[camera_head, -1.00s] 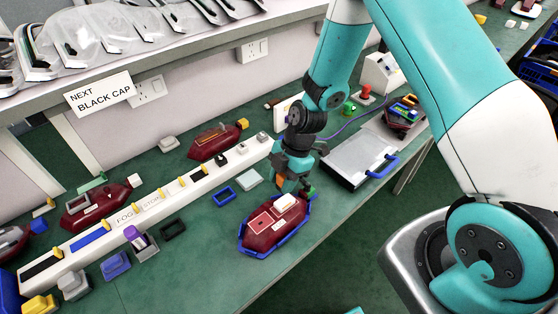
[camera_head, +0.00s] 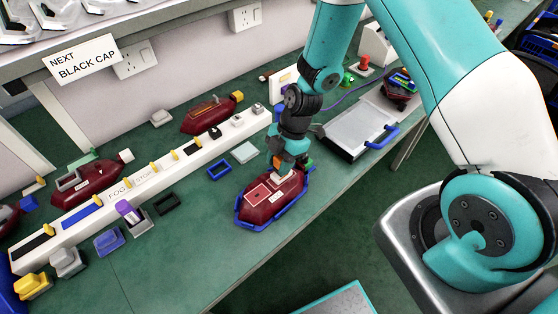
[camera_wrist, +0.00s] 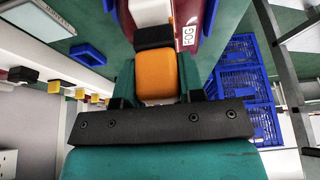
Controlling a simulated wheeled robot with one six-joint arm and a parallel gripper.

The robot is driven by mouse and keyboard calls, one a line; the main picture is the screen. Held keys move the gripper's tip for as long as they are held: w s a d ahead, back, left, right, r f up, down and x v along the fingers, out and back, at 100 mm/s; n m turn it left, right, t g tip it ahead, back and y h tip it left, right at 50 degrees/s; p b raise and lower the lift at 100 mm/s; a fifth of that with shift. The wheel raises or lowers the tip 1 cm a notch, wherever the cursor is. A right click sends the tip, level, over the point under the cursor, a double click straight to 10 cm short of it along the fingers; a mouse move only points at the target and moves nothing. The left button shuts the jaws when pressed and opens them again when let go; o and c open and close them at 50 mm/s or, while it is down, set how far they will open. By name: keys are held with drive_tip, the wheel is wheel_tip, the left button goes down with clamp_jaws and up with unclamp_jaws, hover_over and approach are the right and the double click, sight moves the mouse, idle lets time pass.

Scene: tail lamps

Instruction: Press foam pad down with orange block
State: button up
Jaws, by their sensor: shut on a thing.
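My gripper (camera_head: 285,160) is shut on the orange block (camera_wrist: 157,75), which has a black end. The white foam pad (camera_wrist: 152,12) lies on a dark red tail lamp (camera_head: 262,208), at the lamp's far end. The lamp rests in a blue cradle (camera_head: 238,221) on the green bench. In the head view, my gripper is right over the pad and partly covers it. In the wrist view, the block's black end overlaps the pad's edge. I cannot tell how firmly they touch.
A long white strip (camera_head: 135,189) marked FOG and STOP holds several small parts behind the lamp. A grey tray with blue handles (camera_head: 358,134) is to the right. A flat pale green pad (camera_head: 244,152) lies behind the cradle. The bench's front edge is close to the lamp.

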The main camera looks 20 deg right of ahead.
drive_tip(key=shift+s+f+b, duration=0.1)
drive_tip(key=shift+f+b, duration=0.45)
drive_tip(key=shift+f, duration=0.05)
idle(1.3)
drive_tip(key=shift+r+p, duration=2.15)
drive_tip(key=shift+r, duration=0.95)
drive_tip(key=shift+f+b, duration=2.15)
drive_tip(key=shift+f, duration=0.35)
drive_tip(key=shift+f+b, duration=0.6)
